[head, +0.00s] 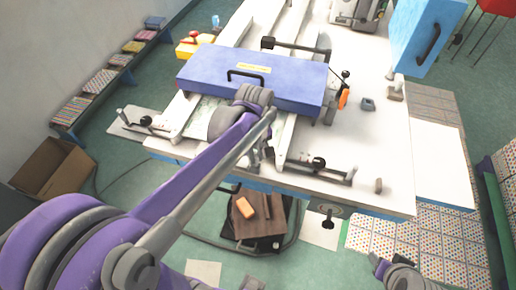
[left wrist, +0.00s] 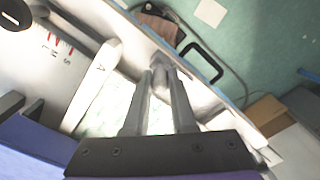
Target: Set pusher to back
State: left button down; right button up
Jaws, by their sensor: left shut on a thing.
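A white bar marked "A" (left wrist: 94,84) lies left of the fingers. My right gripper (head: 388,268) is at the lower right edge of the head view, away from the table; its jaws are unclear.
A blue cover with a black handle (head: 300,85) spans the table behind my left gripper. Clamps stand at the front left (head: 146,122) and front right (head: 318,163).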

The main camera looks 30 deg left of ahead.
pick_arm(q)
jog(key=c, duration=0.7)
grip_release()
jog(key=shift+s, duration=0.25)
jog(key=shift+w+r, duration=0.1)
jog(key=shift+r, duration=0.05)
notch_tip(320, 180, up, 11)
jog(key=shift+f+p, duration=0.2)
jog(key=shift+p, duration=0.2)
jog(key=s+d+f+m+t, duration=0.2)
jog(key=s+f+m, duration=0.1)
jog(key=m, duration=0.1)
jog(key=s+d+f+m+t, duration=0.1)
jog(key=s+d+f+m, duration=0.1)
jog(key=s+f+m, duration=0.1)
jog(key=s+d+f+m+t, duration=0.1)
jog(key=s+f+m+t, duration=0.1)
jog(key=s+f+m, duration=0.1)
jog(key=shift+s+d+f+m+t, duration=0.15)
jog(key=shift+s+d+f+m, duration=0.05)
jog(key=shift+f+m, duration=0.25)
jog(key=shift+s+d+f+m+t, duration=0.15)
jog(key=shift+d+f+m, duration=0.05)
jog(key=shift+f+m, duration=0.2)
